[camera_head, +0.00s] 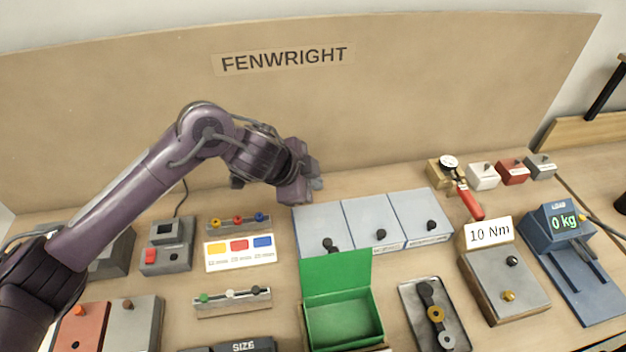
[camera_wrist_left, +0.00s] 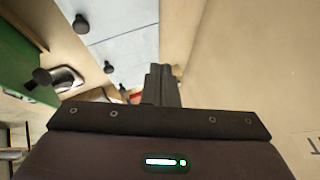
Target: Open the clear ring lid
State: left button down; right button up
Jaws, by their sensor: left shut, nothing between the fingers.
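Three pale blue-grey lids stand side by side: a left lid (camera_head: 318,222), a middle lid (camera_head: 372,215) and a right lid (camera_head: 412,208). Each has a black knob near its front edge, and all three look shut. Small labels on their fronts are too small to read, so I cannot tell which is the clear ring lid. My left gripper (camera_head: 314,183) is shut and empty, above the back edge of the left lid and apart from the knobs. In the left wrist view its fingers (camera_wrist_left: 162,85) are together, with lids and knobs beyond to the left. My right gripper is out of view.
A green box (camera_head: 343,318) with its lid raised stands in front of the left lid. A dark tray (camera_head: 435,320) with round parts, a 10 Nm block (camera_head: 505,280) and a scale (camera_head: 570,250) are to the right. A tall tan board (camera_head: 420,100) rises behind.

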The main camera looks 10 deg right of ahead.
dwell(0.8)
pick_arm(q)
jog(key=b+v, duration=0.1)
jog(key=v, duration=0.6)
jog(key=shift+a+r, duration=0.3)
